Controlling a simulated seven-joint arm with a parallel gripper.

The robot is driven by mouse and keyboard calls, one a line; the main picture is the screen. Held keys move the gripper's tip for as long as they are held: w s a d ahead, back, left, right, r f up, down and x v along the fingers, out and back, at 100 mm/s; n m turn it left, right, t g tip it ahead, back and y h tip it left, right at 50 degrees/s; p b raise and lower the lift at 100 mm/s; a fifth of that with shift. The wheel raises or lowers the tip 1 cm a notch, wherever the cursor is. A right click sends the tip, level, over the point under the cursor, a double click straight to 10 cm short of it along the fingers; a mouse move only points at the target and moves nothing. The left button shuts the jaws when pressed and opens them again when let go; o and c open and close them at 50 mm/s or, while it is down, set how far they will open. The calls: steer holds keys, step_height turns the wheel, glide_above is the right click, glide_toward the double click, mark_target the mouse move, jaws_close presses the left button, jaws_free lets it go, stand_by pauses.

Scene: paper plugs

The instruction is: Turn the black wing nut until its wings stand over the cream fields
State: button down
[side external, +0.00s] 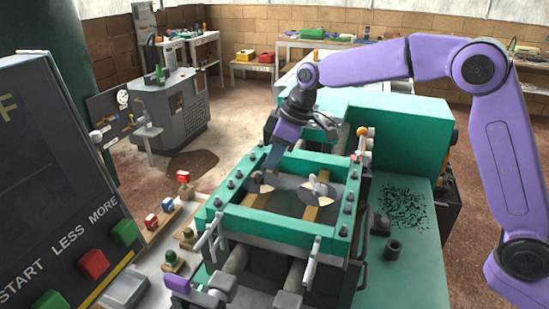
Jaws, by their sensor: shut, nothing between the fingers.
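My gripper (267,173) reaches down from the purple wrist into the green frame, its grey fingers shut and empty. Its tips are right at the left round dial (254,188), where dark and cream fields show. A dark wing nut seems to sit on this dial, but it is small and partly hidden by the fingers, so I cannot tell how its wings stand to the cream fields. I cannot tell whether the fingers touch it. A second dial with a pale wing nut (321,187) lies to the right on the same grey plate.
The green frame (285,225) with raised bolts surrounds the dials. Levers and an orange-knobbed handle (362,131) stand at its edges. Small red and blue blocks (151,221) are at the left. A control panel (60,180) fills the left foreground. Dark shavings (400,205) lie on the green bench at right.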

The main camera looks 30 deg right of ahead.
steer(key=n, duration=0.2)
steer(key=w+n+g, duration=0.1)
steer(key=n, duration=0.1)
steer(key=n+g, duration=0.1)
steer(key=shift+w+a+n+y, duration=0.15)
steer(key=shift+w+n+y, duration=0.2)
steer(key=shift+n+y, duration=0.05)
steer(key=shift+w, duration=0.15)
stand_by(0.6)
steer(key=shift+s+a, duration=0.4)
steer(key=shift+s, duration=0.4)
steer(key=d+r, duration=0.8)
steer(key=r, duration=0.1)
steer(key=shift+s+r, duration=0.2)
steer(key=shift+s, duration=0.15)
